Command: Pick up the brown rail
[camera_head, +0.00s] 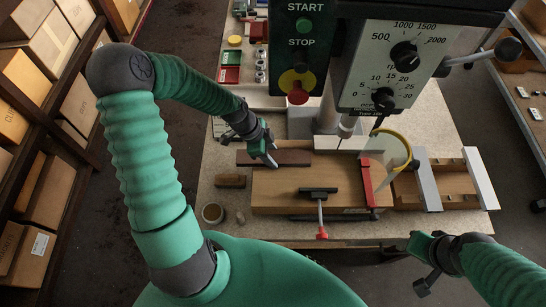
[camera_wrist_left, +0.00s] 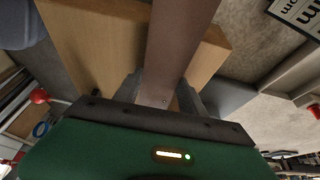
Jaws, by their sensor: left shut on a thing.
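The brown rail (camera_head: 290,158) is a long, flat, dark brown bar at the back edge of the wooden block (camera_head: 290,190). My left gripper (camera_head: 270,160) reaches down onto it, with its fingers around the rail. In the left wrist view the rail (camera_wrist_left: 180,45) runs between the two fingers of my left gripper (camera_wrist_left: 162,98), which is shut on it. I cannot tell whether the rail touches the block or is lifted. My right gripper (camera_head: 425,265) is at the lower right, away from the table; its jaw opening is unclear.
A drill press with a START/STOP box (camera_head: 300,45) and dial panel (camera_head: 405,65) stands behind the rail. A red-handled clamp (camera_head: 320,205), a red bar (camera_head: 367,183) and a yellow-rimmed guard (camera_head: 392,150) are close by.

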